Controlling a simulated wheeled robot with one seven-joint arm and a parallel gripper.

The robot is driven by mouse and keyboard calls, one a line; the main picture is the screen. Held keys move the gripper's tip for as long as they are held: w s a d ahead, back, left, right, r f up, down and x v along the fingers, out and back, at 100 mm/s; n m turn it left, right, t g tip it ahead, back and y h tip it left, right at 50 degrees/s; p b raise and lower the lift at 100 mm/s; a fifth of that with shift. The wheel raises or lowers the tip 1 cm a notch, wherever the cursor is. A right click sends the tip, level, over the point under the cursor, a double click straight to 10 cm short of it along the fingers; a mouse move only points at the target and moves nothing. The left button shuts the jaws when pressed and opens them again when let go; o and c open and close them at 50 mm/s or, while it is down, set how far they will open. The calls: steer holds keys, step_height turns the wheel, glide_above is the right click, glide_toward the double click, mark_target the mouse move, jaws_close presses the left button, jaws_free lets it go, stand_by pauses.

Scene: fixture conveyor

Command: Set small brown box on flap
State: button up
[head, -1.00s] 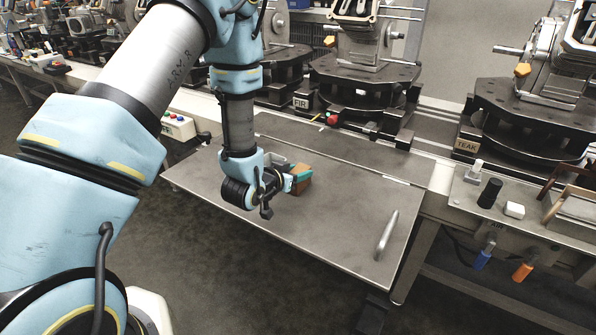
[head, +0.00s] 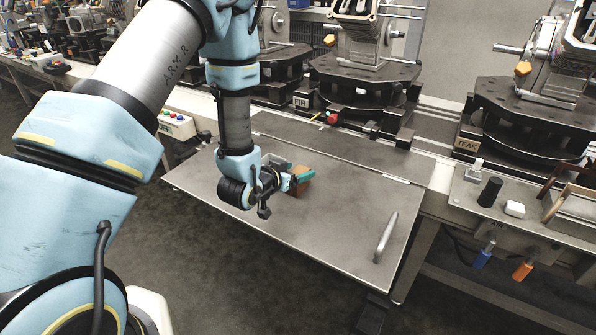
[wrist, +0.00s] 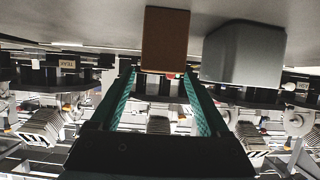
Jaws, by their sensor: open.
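The small brown box (head: 301,187) rests on the metal flap (head: 335,215), partly hidden by my gripper in the head view. My gripper (head: 303,177) reaches in low over the flap from the left, with its teal fingers at the box. In the wrist view, which looks upside down, the brown box (wrist: 165,38) lies in line with the gap between the fingertips of my gripper (wrist: 161,76). The fingers are apart and I see no grip on the box.
A grey box (wrist: 245,53) stands beside the brown one, close to one finger. The flap has a handle (head: 386,238) at its right end and clear room in its middle. Machines on round bases, labelled FIR (head: 301,102) and TEAK (head: 466,144), stand behind.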

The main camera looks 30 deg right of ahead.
steer(key=p+v, duration=0.5)
steer(key=v, duration=0.6)
steer(key=shift+p, duration=0.4)
